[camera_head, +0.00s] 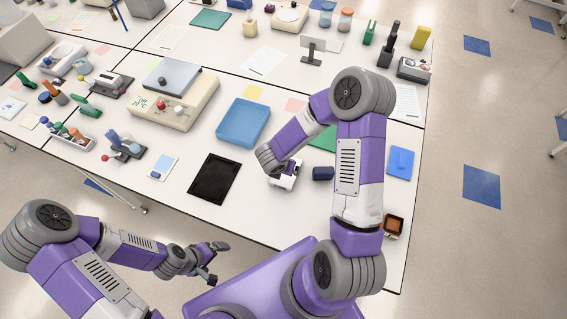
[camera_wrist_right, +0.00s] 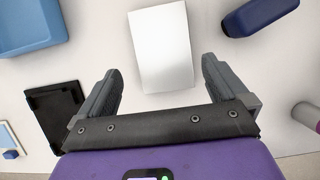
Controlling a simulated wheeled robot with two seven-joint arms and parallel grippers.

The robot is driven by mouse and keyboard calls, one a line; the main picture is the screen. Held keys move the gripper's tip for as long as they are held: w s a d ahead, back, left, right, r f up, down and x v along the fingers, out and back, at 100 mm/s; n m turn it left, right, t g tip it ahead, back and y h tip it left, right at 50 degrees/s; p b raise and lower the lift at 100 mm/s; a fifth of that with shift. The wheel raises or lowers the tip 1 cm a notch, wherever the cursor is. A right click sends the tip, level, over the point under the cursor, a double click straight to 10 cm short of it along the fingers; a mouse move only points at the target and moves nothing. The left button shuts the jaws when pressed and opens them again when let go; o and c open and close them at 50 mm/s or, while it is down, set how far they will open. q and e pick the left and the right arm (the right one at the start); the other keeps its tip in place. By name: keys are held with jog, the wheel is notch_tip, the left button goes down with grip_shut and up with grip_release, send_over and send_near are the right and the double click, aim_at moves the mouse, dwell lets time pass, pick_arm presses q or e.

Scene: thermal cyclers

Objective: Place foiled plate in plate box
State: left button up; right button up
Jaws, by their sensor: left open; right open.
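A flat pale plate (camera_wrist_right: 163,47), white to silvery on top, lies on the table in the right wrist view and looks like the foiled plate. My right gripper (camera_wrist_right: 161,78) is open, its two fingers apart with the plate ahead of and between them. It does not hold the plate. In the head view the right forearm and wrist hide most of this spot. A blue open box (camera_head: 243,122) stands to the left of it and also shows in the right wrist view (camera_wrist_right: 30,28). My left gripper (camera_head: 213,262) is open and empty, off the table's front edge.
A black shallow tray (camera_head: 214,179) lies left of my right gripper. A dark blue block (camera_head: 323,173) lies to its right. A beige instrument (camera_head: 172,103) stands behind the tray. A small orange-brown box (camera_head: 393,226) sits near the right edge.

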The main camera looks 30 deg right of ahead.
jog(key=shift+s+x, duration=0.2)
jog(key=shift+x, duration=0.7)
jog(key=x, duration=0.5)
jog(key=shift+f, duration=0.1)
jog(key=c, duration=0.9)
